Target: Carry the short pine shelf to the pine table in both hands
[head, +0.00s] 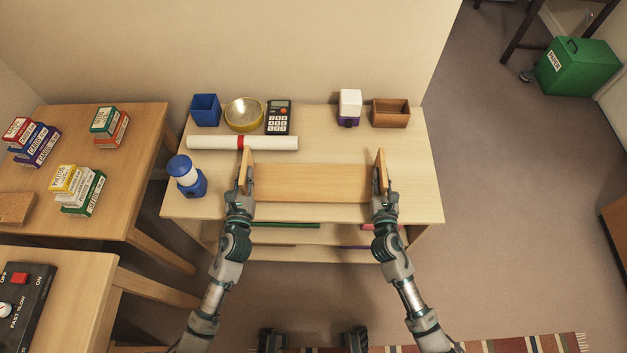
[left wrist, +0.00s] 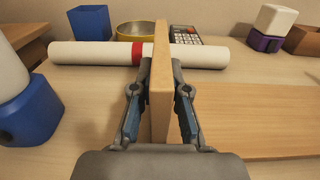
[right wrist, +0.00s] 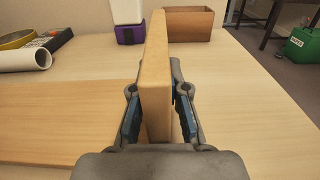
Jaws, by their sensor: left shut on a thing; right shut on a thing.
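The short pine shelf (head: 310,183) is a flat board with an upright panel at each end. It is over the pale wooden table (head: 415,205), near its front edge; I cannot tell whether it touches the top. My left gripper (head: 241,196) is shut on the left end panel (left wrist: 160,85), with a finger on each side. My right gripper (head: 383,199) is shut on the right end panel (right wrist: 156,80) in the same way. The shelf looks about level. I cannot tell which of the wooden tables in view is the pine table.
A white roll with a red band (head: 270,142) lies just behind the shelf. A blue-and-white jar (head: 187,178) stands left. A blue cup, yellow bowl, calculator (head: 278,117), purple-and-white item and brown box (head: 391,113) line the back. Two wooden tables (head: 140,140) (head: 95,300) stand left.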

